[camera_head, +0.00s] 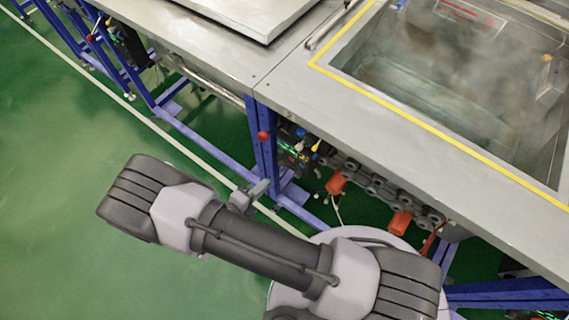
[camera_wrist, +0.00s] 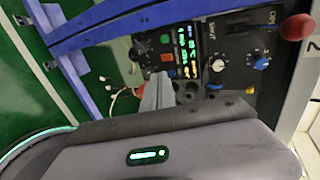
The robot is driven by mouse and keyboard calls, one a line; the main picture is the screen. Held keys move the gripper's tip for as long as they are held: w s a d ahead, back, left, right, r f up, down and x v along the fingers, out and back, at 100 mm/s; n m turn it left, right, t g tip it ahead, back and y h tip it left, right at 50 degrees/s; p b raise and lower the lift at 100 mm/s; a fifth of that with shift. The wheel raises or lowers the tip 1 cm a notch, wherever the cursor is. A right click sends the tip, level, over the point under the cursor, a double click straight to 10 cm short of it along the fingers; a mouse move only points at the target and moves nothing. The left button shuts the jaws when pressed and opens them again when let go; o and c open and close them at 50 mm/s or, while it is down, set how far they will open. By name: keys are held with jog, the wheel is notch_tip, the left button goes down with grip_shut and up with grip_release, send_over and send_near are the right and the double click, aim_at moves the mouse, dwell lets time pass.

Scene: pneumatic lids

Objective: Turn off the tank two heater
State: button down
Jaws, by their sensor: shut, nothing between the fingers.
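A black control panel (camera_wrist: 238,42) shows rotated in the wrist view. The heater's own switch and tank number cannot be made out. The panel (camera_head: 293,150) also shows under the bench edge in the head view, partly in shadow. My gripper (camera_wrist: 158,90) is shut and empty, its grey fingertips in front of the panel's lower left part; contact cannot be told. In the head view my gripper (camera_head: 262,187) is small, left of the panel.
A red round knob (camera_wrist: 297,27) sticks out at the upper right, by a frame post. Blue legs (camera_head: 262,150) stand beside the panel. An open tank (camera_head: 335,85) with murky liquid is at right, a closed lid (camera_head: 250,12) left. Green floor (camera_head: 70,180) is clear at left.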

aim_at(290, 158)
jog(key=b+x, duration=0.1)
jog(key=x, duration=0.2)
jog(key=r+b+x, duration=0.1)
jog(key=x, duration=0.3)
jog(key=b+x, duration=0.1)
jog(key=x, duration=0.3)
jog(key=shift+w+d+r+b, duration=0.25)
jog(key=shift+b, duration=0.15)
jog(key=shift+w+d+r, duration=0.15)
jog(key=shift+w, duration=0.1)
jog(key=shift+w+d+r+p, duration=0.15)
jog(key=shift+r+p, duration=0.2)
jog(key=shift+p, duration=0.3)
jog(key=shift+f, duration=0.25)
jog(key=shift+r, duration=0.1)
